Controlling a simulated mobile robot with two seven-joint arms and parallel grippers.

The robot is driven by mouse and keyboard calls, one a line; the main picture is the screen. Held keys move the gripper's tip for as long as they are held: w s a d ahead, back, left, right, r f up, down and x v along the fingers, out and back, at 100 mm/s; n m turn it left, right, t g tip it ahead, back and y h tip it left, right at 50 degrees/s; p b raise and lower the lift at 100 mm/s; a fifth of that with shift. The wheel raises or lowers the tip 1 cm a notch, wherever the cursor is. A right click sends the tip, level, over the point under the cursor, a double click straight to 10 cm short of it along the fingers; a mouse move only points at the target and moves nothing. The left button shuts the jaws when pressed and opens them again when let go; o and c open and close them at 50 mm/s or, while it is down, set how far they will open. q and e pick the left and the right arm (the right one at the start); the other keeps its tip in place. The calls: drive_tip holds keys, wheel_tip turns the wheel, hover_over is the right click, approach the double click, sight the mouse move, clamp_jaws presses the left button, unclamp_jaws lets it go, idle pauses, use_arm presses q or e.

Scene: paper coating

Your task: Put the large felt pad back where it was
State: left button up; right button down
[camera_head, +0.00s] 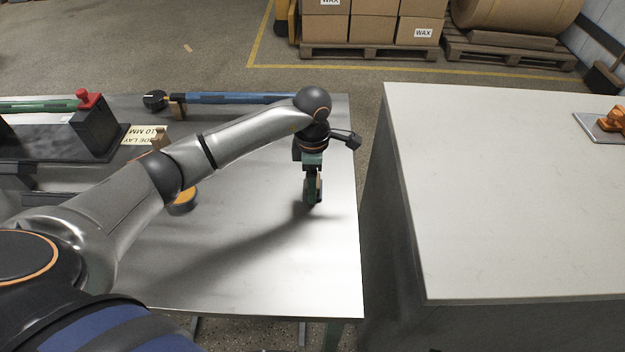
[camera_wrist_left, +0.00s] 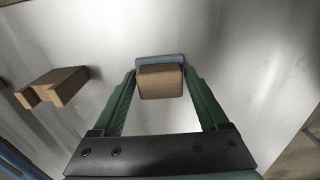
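My left gripper (camera_head: 312,190) points down over the right part of the steel table. In the left wrist view, its two green fingers (camera_wrist_left: 160,78) close on both sides of a brown block with a blue-grey layer under it, which looks like the felt pad (camera_wrist_left: 160,83). Its underside is hidden, and I cannot tell whether it touches the table. In the head view it is mostly hidden by the fingers. My right gripper is out of view.
A notched wooden block (camera_wrist_left: 55,86) shows left of the fingers. A blue bar (camera_head: 238,98) lies along the table's back. A round orange-topped thing (camera_head: 183,199) sits partly behind my arm. A pale table (camera_head: 510,200) stands to the right across a gap.

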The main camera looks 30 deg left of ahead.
use_arm(q)
drive_tip(key=o, duration=0.3)
wheel_tip(320, 180, up, 12)
drive_tip(key=shift+r+p, duration=0.2)
drive_tip(key=shift+p, duration=0.1)
idle(0.5)
